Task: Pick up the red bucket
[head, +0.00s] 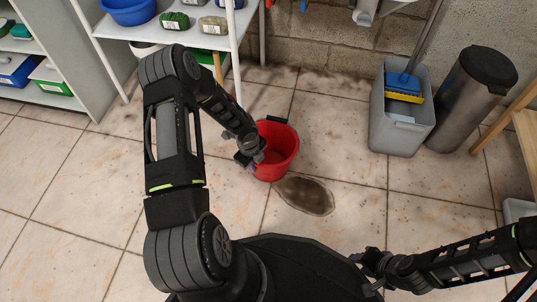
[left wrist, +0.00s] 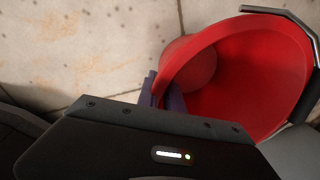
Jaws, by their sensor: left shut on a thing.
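The red bucket (head: 285,158) is near the middle of the head view, beside a dark patch on the tiled floor. My left gripper (head: 254,160) is at its left side, shut on the rim. In the left wrist view the fingers (left wrist: 163,95) pinch the near edge of the bucket (left wrist: 255,75), whose open inside faces the camera. A dark handle (left wrist: 285,18) lies along the far rim. I cannot tell whether the bucket's base touches the floor. My right gripper (head: 369,260) is low on the right, away from the bucket; its fingers are too small and dark to read.
A dark stain (head: 305,195) lies on the floor just right of the bucket. A white shelf (head: 190,37) with a blue basin (head: 129,11) stands behind left. The floor between is clear.

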